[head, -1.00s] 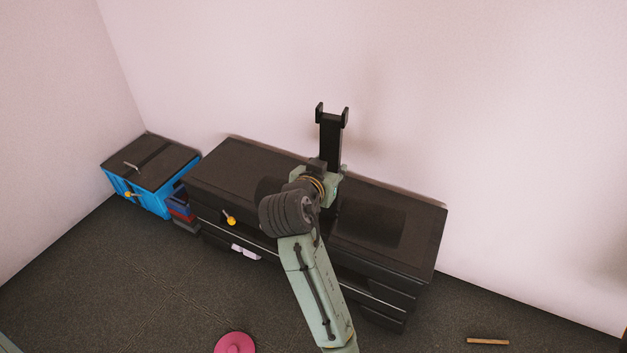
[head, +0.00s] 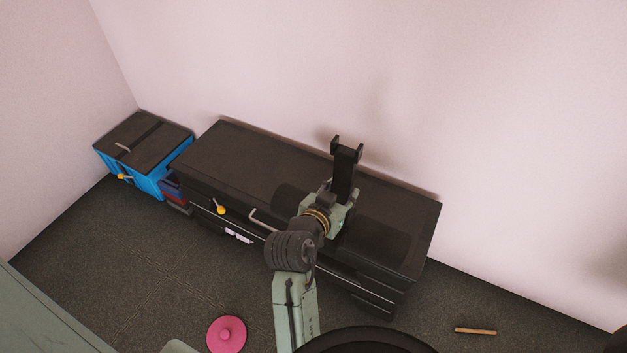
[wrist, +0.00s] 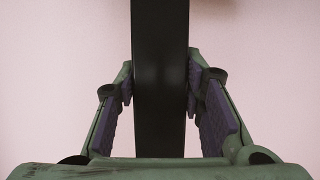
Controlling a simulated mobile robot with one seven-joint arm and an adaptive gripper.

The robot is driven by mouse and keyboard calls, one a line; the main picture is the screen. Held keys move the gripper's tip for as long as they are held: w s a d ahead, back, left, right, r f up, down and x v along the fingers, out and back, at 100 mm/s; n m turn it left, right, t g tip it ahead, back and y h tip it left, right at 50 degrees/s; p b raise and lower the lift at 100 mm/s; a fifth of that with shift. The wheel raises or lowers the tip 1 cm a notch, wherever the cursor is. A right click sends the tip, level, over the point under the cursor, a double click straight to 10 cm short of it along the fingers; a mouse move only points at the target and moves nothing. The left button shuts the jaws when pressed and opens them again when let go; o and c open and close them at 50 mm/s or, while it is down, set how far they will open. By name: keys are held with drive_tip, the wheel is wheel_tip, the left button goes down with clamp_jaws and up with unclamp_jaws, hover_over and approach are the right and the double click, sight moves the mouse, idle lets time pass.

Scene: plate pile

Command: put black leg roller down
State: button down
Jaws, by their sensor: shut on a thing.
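The black leg roller (head: 344,172) has an upright black bar with a forked top, tilted slightly in the head view. Dark padded cylinders (head: 374,240) show either side of its base and appear to belong to it. My gripper (head: 338,196) is shut on the bar, above the black cabinet (head: 240,160). In the wrist view the fingers (wrist: 160,95) press on both sides of the bar (wrist: 160,60). My gripper and wrist hide the middle of the roller's base. I cannot tell whether the cylinders touch the cabinet top.
A blue box with a dark lid (head: 145,140) stands left of the cabinet. A pink disc (head: 227,334) and a short wooden stick (head: 475,331) lie on the floor. The cabinet's left top is clear. A pale wall rises close behind.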

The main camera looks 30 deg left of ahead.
drive_tip(key=w+a+f+p, duration=0.2)
drive_tip(key=w+a, duration=0.1)
drive_tip(key=w, duration=0.4)
drive_tip(key=w+a+f+p, duration=0.2)
drive_tip(key=w+a, duration=0.1)
drive_tip(key=w, duration=0.4)
drive_tip(key=shift+w, duration=0.3)
drive_tip(key=shift+f, duration=0.2)
drive_tip(key=c, duration=1.4)
unclamp_jaws()
drive_tip(key=shift+s+f, duration=0.15)
drive_tip(key=shift+f, duration=0.2)
drive_tip(key=shift+c, duration=0.2)
drive_tip(key=o, duration=0.4)
drive_tip(key=b+v, duration=0.2)
drive_tip(key=v, duration=1)
drive_tip(key=shift+r, duration=0.15)
